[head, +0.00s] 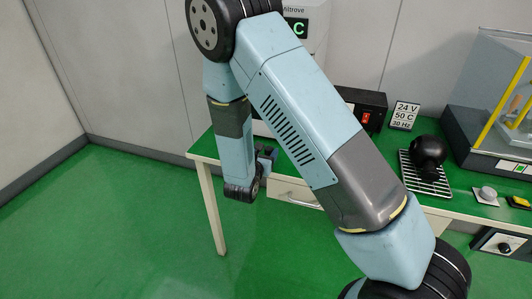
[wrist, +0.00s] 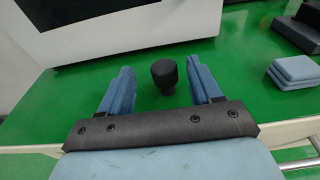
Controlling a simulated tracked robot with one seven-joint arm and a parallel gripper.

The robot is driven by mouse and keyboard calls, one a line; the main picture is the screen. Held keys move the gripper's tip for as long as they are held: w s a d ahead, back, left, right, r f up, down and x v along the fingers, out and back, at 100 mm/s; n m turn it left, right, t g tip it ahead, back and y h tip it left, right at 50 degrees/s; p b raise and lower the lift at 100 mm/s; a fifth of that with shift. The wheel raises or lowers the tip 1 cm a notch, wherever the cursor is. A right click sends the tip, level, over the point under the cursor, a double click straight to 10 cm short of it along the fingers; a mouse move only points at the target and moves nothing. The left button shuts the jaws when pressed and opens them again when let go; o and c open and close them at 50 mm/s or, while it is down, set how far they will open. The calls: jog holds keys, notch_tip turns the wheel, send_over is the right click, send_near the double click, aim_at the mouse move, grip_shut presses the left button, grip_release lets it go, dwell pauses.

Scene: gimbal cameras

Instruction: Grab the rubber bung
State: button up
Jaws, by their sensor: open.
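The rubber bung (wrist: 164,74) is a small black piece with a wide round top and a narrower lower part. In the wrist view it stands upright on the green tabletop, between and a little beyond my gripper's fingers. My gripper (wrist: 161,80) is open, with blue pads on both fingers and nothing held. In the head view my gripper (head: 266,157) is small at the left end of the bench, and my arm hides the bung there.
A white-framed machine (wrist: 120,22) stands behind the bung. Light blue square pads (wrist: 293,71) lie to the right, with a dark block (wrist: 298,33) beyond. In the head view the green bench (head: 462,184) holds a wire rack with a black round object (head: 428,152) and a black power box (head: 364,107).

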aim_at(267, 151)
jog(key=x, duration=0.4)
jog(key=shift+d+f, duration=0.1)
jog(key=shift+f, duration=0.2)
jog(key=shift+c, duration=0.5)
jog(key=c, duration=0.9)
